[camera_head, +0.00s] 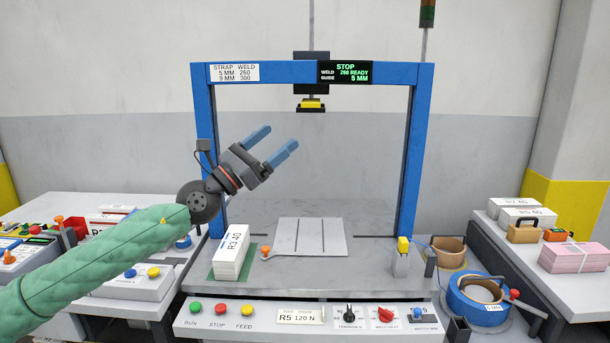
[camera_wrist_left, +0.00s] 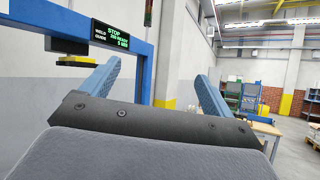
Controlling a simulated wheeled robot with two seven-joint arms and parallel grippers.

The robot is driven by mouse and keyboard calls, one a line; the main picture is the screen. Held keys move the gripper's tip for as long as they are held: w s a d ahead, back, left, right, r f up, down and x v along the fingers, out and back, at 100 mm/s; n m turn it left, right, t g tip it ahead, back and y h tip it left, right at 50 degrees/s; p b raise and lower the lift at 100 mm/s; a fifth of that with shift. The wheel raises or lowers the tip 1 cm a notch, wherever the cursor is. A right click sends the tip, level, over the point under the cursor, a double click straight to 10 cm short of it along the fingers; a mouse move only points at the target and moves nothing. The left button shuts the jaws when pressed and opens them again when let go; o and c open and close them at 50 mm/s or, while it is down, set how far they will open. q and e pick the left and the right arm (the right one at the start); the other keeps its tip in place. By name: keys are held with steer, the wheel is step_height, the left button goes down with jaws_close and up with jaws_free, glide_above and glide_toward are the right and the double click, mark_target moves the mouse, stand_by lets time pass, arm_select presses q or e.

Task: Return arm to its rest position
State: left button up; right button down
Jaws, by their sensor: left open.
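My left arm, in a green sleeve (camera_head: 95,257), comes in from the left in the head view. My left gripper (camera_head: 277,143) is raised in front of the blue strapping frame, its two blue fingers spread apart with nothing between them. The left wrist view also shows the open fingers (camera_wrist_left: 160,85), with the frame's display behind on the left. The strapping machine's blue frame (camera_head: 420,150) stands around the grey worktable. A white stack labelled R3 (camera_head: 232,255) lies on a green patch at the left of the table, apart from the gripper. My right gripper does not show.
A front panel (camera_head: 260,325) carries coloured buttons and knobs. At the left are a button box (camera_head: 135,283) and more stacks. The table's middle is clear.

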arm_select(q)
steer(key=a+r+n+t+y, duration=0.1)
steer(key=a+n+t+y, duration=0.4)
steer(key=n+y, duration=0.7)
steer(key=a+r+n+t+y, duration=0.1)
steer(key=a+n+t+y, duration=0.4)
steer(key=n, duration=1.2)
step_height(320, 180, down, 22)
steer(key=s+a+n+g+y, duration=0.15)
steer(key=n+g+y, duration=0.5)
steer(key=n, duration=0.65)
steer(key=s+d+f+n+g+h+p, duration=0.15)
steer(key=s+f+g, duration=0.45)
steer(key=s+f, duration=1.05)
steer(key=s+d+f+n+g+h, duration=0.25)
steer(key=s+f+g, duration=0.25)
steer(key=s+f, duration=1.1)
steer(key=s+f+g, duration=0.3)
steer(key=s+f, duration=0.7)
steer(key=shift+s+d+f+n+h+p, duration=0.2)
steer(key=shift+d+n+h+p, duration=0.1)
steer(key=shift+h+p, duration=0.1)
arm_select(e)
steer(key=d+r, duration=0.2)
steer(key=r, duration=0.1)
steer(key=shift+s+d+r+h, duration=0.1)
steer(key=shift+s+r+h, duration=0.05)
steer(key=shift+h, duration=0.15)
